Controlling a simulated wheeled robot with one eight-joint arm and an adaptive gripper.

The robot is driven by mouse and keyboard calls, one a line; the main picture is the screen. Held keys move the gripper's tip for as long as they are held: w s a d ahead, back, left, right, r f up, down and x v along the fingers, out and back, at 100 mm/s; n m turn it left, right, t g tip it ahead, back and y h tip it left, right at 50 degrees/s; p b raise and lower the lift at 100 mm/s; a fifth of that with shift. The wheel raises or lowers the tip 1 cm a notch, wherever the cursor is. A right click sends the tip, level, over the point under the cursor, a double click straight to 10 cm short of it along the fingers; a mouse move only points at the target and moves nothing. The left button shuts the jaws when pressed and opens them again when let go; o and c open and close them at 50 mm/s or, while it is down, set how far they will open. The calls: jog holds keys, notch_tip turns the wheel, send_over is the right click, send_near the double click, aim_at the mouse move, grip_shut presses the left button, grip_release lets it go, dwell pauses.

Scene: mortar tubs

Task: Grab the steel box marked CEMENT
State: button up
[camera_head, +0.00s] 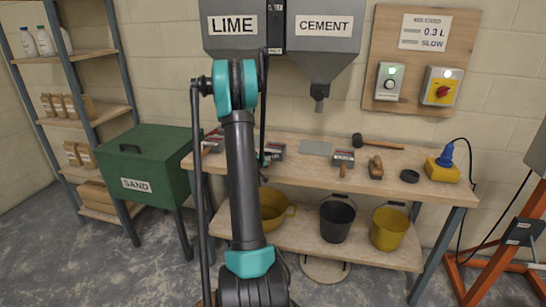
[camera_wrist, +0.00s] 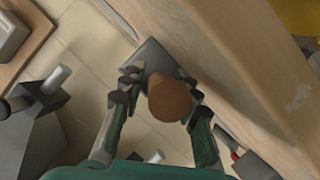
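The large grey hopper (camera_head: 325,55) above reads CEMENT. My gripper is mostly hidden behind my arm near the middle box. In the wrist view, my gripper (camera_wrist: 161,84) has its fingers on both sides of a round brown wooden handle (camera_wrist: 170,100), with a grey metal body (camera_wrist: 153,58) behind it. Whether the fingers press on it is unclear.
Buckets stand on the shelf below, including a black one (camera_head: 337,220). A green SAND bin (camera_head: 150,165) stands to the left.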

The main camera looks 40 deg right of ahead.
grip_shut()
jog(key=shift+r, duration=0.2)
